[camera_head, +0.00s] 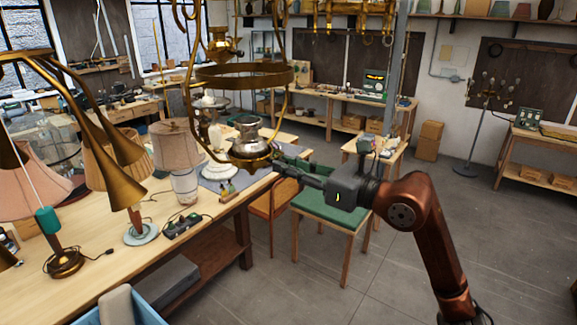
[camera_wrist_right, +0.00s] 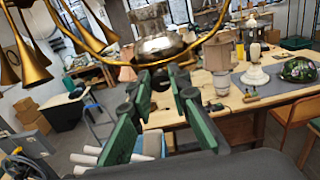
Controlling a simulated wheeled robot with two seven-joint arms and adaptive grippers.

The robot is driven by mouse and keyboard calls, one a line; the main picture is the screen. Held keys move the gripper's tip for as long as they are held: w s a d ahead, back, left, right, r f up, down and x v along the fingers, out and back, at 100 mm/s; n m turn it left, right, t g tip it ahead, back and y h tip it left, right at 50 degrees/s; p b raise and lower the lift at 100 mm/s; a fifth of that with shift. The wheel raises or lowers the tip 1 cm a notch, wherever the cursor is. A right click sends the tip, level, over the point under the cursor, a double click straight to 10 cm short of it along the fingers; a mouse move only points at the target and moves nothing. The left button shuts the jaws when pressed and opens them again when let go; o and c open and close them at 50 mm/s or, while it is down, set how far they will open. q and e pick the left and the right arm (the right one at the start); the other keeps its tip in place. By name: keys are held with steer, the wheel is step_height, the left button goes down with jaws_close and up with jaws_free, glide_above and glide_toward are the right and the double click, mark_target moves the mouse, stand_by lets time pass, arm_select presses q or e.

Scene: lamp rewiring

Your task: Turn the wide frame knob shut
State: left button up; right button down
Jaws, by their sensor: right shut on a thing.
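A hanging brass lamp frame (camera_head: 243,76) with a wide ring and curved side arms fills the upper middle of the head view. A silvery font (camera_head: 248,137) sits at its bottom; it also shows in the right wrist view (camera_wrist_right: 158,46). The wide frame knob (camera_wrist_right: 160,80) is a small dark piece below the font, largely hidden between the fingers. My right gripper (camera_head: 280,164) reaches the frame's lower right side from the right. In the right wrist view its green fingers (camera_wrist_right: 161,85) are closed around the knob. My left gripper is out of view.
A wooden bench (camera_head: 160,235) on the left carries several shaded lamps and a small dark box (camera_head: 182,226). Brass horns (camera_head: 95,130) hang at the far left. A green-topped stool (camera_head: 330,208) stands behind my right arm.

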steer(key=n+b, duration=0.9)
steer(key=n, duration=0.8)
steer(key=shift+s+f+n, duration=0.1)
steer(key=shift+n, duration=0.3)
stand_by(0.7)
steer(key=c, duration=1.8)
jaws_free()
